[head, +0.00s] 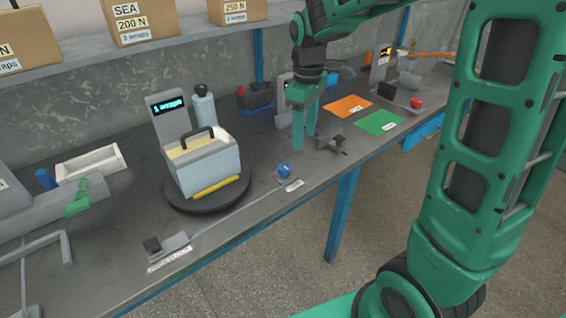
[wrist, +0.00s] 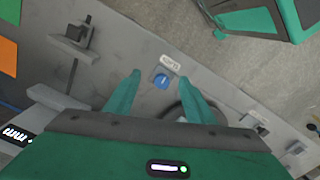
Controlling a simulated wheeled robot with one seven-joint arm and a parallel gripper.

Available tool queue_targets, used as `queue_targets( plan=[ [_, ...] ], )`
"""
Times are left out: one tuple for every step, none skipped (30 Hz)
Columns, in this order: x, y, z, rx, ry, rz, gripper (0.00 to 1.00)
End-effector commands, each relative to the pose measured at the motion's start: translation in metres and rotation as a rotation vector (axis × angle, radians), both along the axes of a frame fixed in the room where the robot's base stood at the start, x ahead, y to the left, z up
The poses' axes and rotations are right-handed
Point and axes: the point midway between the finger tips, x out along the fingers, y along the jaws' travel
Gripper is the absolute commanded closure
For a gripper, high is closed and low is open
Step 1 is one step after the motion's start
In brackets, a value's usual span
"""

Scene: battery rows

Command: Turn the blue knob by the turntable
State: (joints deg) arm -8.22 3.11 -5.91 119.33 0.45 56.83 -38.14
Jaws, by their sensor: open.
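The blue knob (head: 284,170) sits on the bench near its front edge, just right of the turntable, with a small white label in front of it. It also shows in the wrist view (wrist: 162,80), between my fingers in the picture. The black round turntable (head: 207,196) carries a pale blue box with a handle and a yellow bar at its foot. My gripper (head: 305,142) points down, open and empty, above the bench behind and right of the knob. In the wrist view its green fingers (wrist: 160,100) are spread apart, and the turntable is mostly hidden behind one finger.
A small dark clamp-like fixture (head: 331,145) stands right of the knob. Orange (head: 348,106) and green (head: 379,123) mats lie beyond it. A display post (head: 168,114) and a bottle (head: 203,107) stand behind the box. The bench around the knob is clear.

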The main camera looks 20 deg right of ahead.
Motion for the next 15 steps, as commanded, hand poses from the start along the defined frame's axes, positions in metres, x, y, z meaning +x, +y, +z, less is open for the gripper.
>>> queue_targets(
  plan=[
    [0.012,0.014,-0.005,0.002,0.004,0.064,0.51],
    [0.017,0.021,-0.006,0.004,0.004,0.097,0.51],
    [0.023,0.028,-0.008,0.005,0.003,0.131,0.51],
    [0.026,0.032,-0.01,0.006,0.004,0.152,0.51],
    [0.029,0.036,-0.011,0.007,0.004,0.168,0.51],
    [0.032,0.04,-0.012,0.008,0.003,0.187,0.51],
    [0.033,0.042,-0.013,0.009,0.003,0.196,0.51],
    [0.034,0.043,-0.015,0.009,0.003,0.203,0.51],
    [0.034,0.044,-0.018,0.009,0.003,0.207,0.51],
    [0.035,0.045,-0.02,0.009,0.003,0.208,0.51],
    [0.034,0.045,-0.023,0.01,0.004,0.209,0.51],
    [0.034,0.045,-0.028,0.01,0.005,0.208,0.51],
    [0.034,0.045,-0.032,0.01,0.005,0.208,0.51],
    [0.034,0.044,-0.037,0.01,0.006,0.207,0.51],
    [0.033,0.044,-0.044,0.01,0.006,0.207,0.51]
  ],
)
